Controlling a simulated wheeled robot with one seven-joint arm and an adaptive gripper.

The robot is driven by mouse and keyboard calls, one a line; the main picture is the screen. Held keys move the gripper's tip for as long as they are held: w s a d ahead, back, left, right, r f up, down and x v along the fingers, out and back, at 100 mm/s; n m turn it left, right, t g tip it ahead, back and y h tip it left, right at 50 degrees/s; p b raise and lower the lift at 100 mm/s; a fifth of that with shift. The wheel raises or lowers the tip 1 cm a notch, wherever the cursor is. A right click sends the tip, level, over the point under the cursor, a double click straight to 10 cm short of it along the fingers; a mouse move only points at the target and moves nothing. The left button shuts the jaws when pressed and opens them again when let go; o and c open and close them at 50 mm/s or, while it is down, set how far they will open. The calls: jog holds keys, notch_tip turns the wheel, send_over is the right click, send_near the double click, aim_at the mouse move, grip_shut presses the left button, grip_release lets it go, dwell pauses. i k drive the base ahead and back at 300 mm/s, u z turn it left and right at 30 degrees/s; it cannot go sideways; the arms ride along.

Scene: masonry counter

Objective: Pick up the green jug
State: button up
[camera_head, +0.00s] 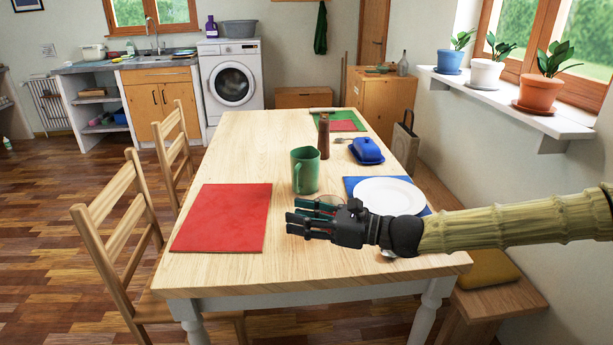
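My gripper (294,218) reaches in from the right, in front of the jug and lower in the picture. Its dark fingers point left and look spread apart, with nothing seen between them. The jug shows above the fingers, and I see no contact. How high my gripper is above the table is hard to tell.
A clear glass (330,200) is partly hidden behind my gripper. A brown mill (324,136), a blue butter dish (367,150) and a white plate (390,196) stand near the jug. A red placemat (222,217) lies bare at left. Chairs (118,215) flank the left edge.

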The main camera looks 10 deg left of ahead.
aim_at(305, 161)
jog(key=i, duration=0.85)
